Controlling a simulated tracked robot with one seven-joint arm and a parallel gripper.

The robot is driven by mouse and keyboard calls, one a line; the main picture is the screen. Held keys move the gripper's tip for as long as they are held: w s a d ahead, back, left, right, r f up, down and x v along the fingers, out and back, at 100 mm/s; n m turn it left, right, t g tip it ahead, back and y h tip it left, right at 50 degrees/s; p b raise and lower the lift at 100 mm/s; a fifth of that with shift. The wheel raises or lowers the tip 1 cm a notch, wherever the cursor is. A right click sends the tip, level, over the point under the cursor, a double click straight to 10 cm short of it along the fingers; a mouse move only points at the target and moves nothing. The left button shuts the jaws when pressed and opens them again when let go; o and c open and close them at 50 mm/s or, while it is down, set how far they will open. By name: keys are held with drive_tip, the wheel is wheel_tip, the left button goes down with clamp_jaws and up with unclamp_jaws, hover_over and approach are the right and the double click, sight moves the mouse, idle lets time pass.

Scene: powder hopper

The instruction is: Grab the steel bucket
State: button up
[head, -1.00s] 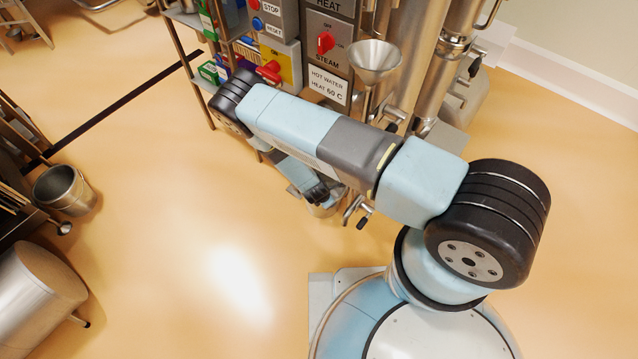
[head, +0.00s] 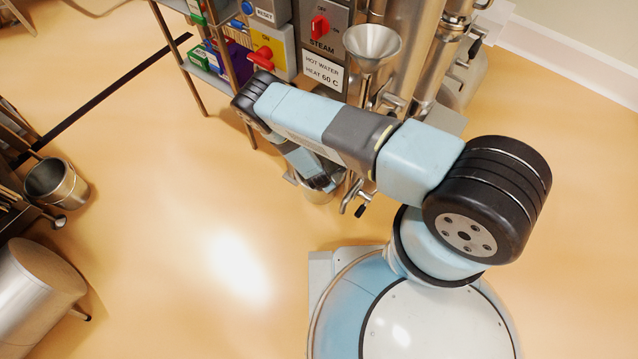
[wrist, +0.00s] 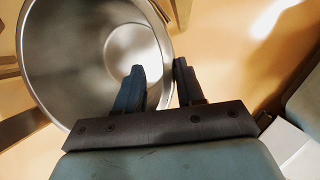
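The steel bucket (head: 318,196) stands below the machine in the head view, mostly hidden under my arm and gripper (head: 319,181). In the wrist view the bucket (wrist: 75,55) is large, and I look into its open mouth and at its round bottom. My gripper (wrist: 160,72) reaches over its rim. The left finger shows in front of the inside of the bucket, and the right finger is just outside the rim. The rim passes between the two fingers, with a gap showing, so the gripper looks open. Contact with the wall cannot be told.
A steel funnel (head: 371,48) and steel pipes stand behind my arm. A valve handle (head: 361,208) sticks out close right of the bucket. Another steel bucket (head: 72,190) and a large steel drum (head: 30,300) are at the left. The floor (head: 170,200) between is clear.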

drive_tip(key=x, duration=0.4)
drive_tip(key=shift+s+d+f, duration=0.1)
drive_tip(key=shift+f, duration=0.35)
drive_tip(key=c, duration=0.7)
clamp_jaws()
idle(0.4)
